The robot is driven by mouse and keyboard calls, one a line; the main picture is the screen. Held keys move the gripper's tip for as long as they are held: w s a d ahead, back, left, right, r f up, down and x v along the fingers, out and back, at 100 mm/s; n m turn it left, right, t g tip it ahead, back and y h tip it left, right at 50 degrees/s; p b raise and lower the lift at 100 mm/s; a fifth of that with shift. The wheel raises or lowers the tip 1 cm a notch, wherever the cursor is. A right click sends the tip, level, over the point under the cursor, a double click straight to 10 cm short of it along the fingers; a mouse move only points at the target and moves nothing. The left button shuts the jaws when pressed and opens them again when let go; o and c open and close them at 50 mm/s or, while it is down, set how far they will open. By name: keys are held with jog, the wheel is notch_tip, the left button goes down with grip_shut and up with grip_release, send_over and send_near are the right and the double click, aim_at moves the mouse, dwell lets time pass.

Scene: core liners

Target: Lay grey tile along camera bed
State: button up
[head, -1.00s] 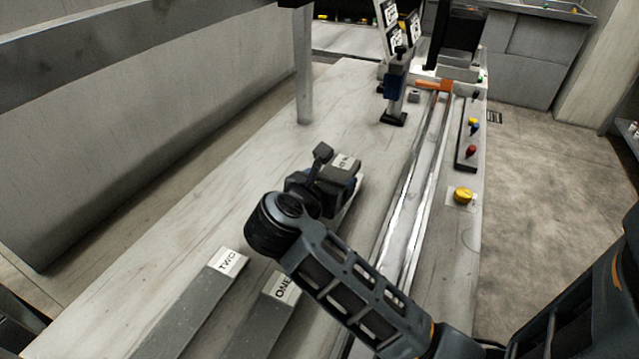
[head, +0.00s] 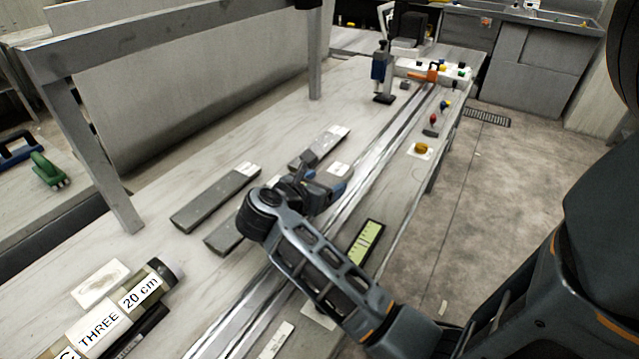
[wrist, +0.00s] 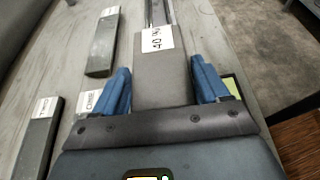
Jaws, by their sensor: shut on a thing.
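My gripper (head: 318,188) is shut on a grey tile (wrist: 162,88), with one blue finger on each side of it. The tile has a white label at its far end, also seen in the head view (head: 338,168). In the wrist view the tile points in line with the long metal-railed bed (wrist: 158,12) and covers the nearer part of it. In the head view the bed (head: 372,160) runs just right of my gripper. I cannot tell whether the tile touches the bed. My gripper hides most of the tile in the head view.
Other labelled grey tiles lie left of my gripper: one at the back (head: 312,150), one marked TWO (head: 210,202), and one marked ONE (head: 224,236). A yellow-green panel (head: 367,240) lies right of the bed. A labelled core tube (head: 120,312) lies front left. A blue post stand (head: 380,75) stands behind.

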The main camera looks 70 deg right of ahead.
jog(key=shift+f+b, duration=2.35)
jog(key=shift+f, duration=1.05)
jog(key=shift+f, duration=0.2)
jog(key=o, duration=1.1)
jog(key=shift+r, duration=0.2)
jog(key=shift+r+p, duration=3.1)
jog(key=shift+r, duration=1.25)
